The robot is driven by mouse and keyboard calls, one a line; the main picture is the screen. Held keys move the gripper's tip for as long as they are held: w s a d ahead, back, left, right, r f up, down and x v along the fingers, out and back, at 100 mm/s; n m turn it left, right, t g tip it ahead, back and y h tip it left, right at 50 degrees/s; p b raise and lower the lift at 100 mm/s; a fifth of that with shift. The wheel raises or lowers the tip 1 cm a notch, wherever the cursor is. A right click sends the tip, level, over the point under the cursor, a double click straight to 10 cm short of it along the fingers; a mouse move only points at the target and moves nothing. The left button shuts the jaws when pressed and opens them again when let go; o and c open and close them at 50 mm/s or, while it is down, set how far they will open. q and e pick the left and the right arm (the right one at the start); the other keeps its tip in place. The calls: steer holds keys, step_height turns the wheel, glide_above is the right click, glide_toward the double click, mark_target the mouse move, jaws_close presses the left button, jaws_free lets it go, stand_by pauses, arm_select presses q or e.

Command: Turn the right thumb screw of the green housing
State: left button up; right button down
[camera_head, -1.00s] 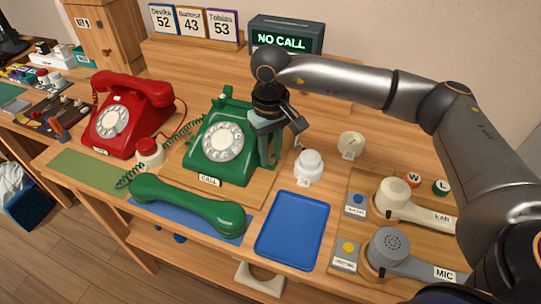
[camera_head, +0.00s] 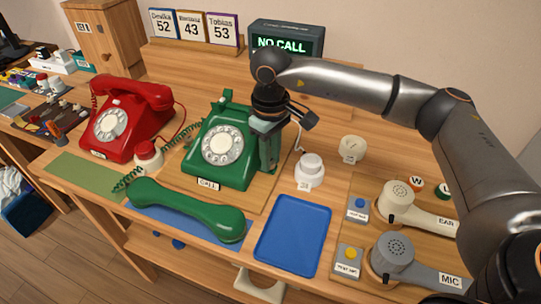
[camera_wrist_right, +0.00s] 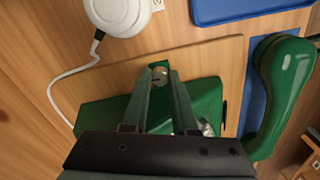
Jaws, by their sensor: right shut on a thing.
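The green telephone housing (camera_head: 232,165) stands on a wooden board, its white dial facing front. My right gripper (camera_head: 270,150) comes down at the housing's right side. In the right wrist view, its two fingers (camera_wrist_right: 160,88) are shut on the right thumb screw (camera_wrist_right: 163,76), a small metal knob on the side of the green housing (camera_wrist_right: 100,115). The screw is hidden behind the gripper in the head view. The green handset (camera_head: 188,208) lies off the housing, in front of it on a blue mat. My left gripper is not in view.
A red telephone (camera_head: 125,118) stands at left. A white round device (camera_head: 310,168) with a cable and an empty blue tray (camera_head: 292,235) are right of the housing. EAR (camera_head: 398,197) and MIC (camera_head: 393,252) pieces lie farther right. A NO CALL display (camera_head: 285,42) stands behind.

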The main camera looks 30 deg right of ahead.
steer(key=c, duration=0.7)
jaws_free()
step_height(320, 180, up, 12)
steer(key=shift+r+p, duration=0.25)
steer(key=shift+p, duration=0.6)
